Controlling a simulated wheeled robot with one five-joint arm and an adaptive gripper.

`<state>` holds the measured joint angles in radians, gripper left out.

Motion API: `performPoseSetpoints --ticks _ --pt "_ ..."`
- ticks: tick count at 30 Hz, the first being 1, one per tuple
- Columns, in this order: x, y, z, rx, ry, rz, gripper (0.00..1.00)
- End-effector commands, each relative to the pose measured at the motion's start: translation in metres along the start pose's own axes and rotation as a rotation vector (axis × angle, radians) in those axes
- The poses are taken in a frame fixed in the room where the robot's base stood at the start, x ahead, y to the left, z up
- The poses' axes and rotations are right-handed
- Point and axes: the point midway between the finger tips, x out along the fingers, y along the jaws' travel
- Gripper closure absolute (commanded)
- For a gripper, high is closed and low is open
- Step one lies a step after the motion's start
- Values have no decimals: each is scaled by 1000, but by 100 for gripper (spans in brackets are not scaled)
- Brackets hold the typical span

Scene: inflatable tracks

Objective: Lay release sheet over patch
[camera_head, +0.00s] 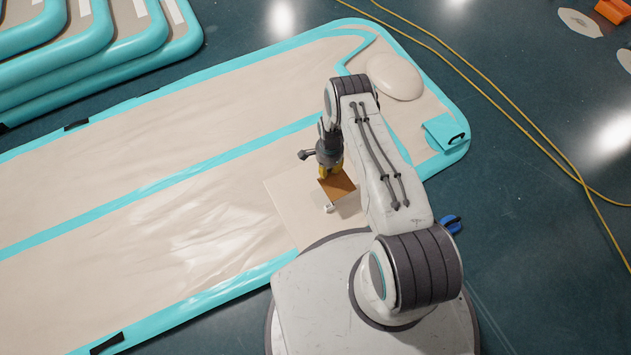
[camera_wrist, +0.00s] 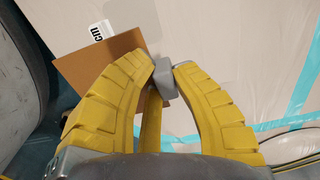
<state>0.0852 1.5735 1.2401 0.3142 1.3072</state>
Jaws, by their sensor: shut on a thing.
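My gripper (camera_head: 328,172) is over the near right part of the beige inflatable track. Its yellow fingers (camera_wrist: 168,75) are closed, with grey tips around a small grey piece at the edge of a brown square sheet, which I take as the release sheet (camera_head: 338,186). In the wrist view the sheet (camera_wrist: 85,75) extends left from the fingertips, partly behind the left finger. Below it a pale square, likely the patch (camera_head: 290,205), lies on the track, partly hidden by the sheet and my arm. I cannot tell the sheet's height above it.
A small white item with dark lettering (camera_wrist: 100,32) shows beside the sheet. The turquoise-edged track (camera_head: 130,215) has a beige oval pad (camera_head: 395,77) and a turquoise flap (camera_head: 445,132) at its far right. More tracks (camera_head: 95,60) are stacked at upper left. A yellow cable (camera_head: 500,107) crosses the floor.

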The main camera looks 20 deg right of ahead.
Motion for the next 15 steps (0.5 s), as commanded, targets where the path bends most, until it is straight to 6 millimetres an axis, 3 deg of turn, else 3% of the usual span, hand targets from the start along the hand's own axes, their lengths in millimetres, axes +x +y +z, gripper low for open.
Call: performPoseSetpoints --ticks 1,4,15 --pt "12 -6 6 -4 0 -2 99" --pt "19 -15 17 -4 0 -3 99" --pt "28 -29 34 0 -1 -1 99"
